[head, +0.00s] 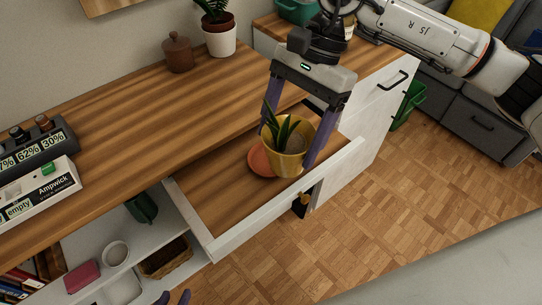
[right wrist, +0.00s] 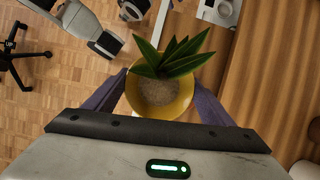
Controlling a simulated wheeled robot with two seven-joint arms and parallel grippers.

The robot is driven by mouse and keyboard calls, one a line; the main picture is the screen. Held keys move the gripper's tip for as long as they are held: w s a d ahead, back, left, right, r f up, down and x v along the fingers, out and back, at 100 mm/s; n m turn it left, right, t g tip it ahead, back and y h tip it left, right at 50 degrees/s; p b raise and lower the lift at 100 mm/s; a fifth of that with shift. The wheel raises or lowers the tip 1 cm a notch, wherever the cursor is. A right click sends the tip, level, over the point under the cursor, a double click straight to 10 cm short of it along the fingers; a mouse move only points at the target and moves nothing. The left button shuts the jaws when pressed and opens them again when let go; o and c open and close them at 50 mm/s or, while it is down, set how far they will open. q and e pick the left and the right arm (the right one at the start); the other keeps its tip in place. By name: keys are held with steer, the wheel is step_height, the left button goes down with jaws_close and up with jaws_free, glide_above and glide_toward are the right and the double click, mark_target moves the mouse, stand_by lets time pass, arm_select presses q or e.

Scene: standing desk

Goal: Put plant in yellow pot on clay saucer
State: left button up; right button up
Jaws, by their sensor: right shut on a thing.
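The plant in the yellow pot (head: 290,160) has long green leaves and is upright, above the pulled-out drawer. My right gripper (head: 292,150) is shut on the yellow pot, with a purple finger on each side. The right wrist view shows the same pot (right wrist: 160,108) between the two fingers, with pale soil and leaves. The clay saucer (head: 259,163) is a flat orange-brown disc in the drawer, partly hidden behind the pot. I cannot tell whether the pot touches it.
The drawer front (head: 290,202) is a raised white edge. On the wooden desk (head: 150,105) stand a brown lidded jar (head: 178,53), a plant in a white pot (head: 220,38) and a white box (head: 38,190). Low shelves below hold a white mug (head: 115,254) and a basket (head: 166,258).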

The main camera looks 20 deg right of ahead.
steer(key=w+a+r+m+t, duration=0.2)
steer(key=w+r+m+t, duration=0.3)
steer(key=m, duration=1)
steer(key=shift+h, duration=0.5)
steer(key=f, duration=0.6)
steer(key=w+f, duration=0.1)
steer(key=f, duration=0.3)
steer(key=shift+d+f+b, duration=0.1)
steer(key=shift+d+b, duration=0.05)
steer(key=shift+b, duration=0.15)
steer(key=shift+f, duration=0.1)
steer(key=o, duration=1.6)
steer(key=shift+f, duration=0.1)
steer(key=v, duration=1.2)
steer(key=shift+s, duration=0.2)
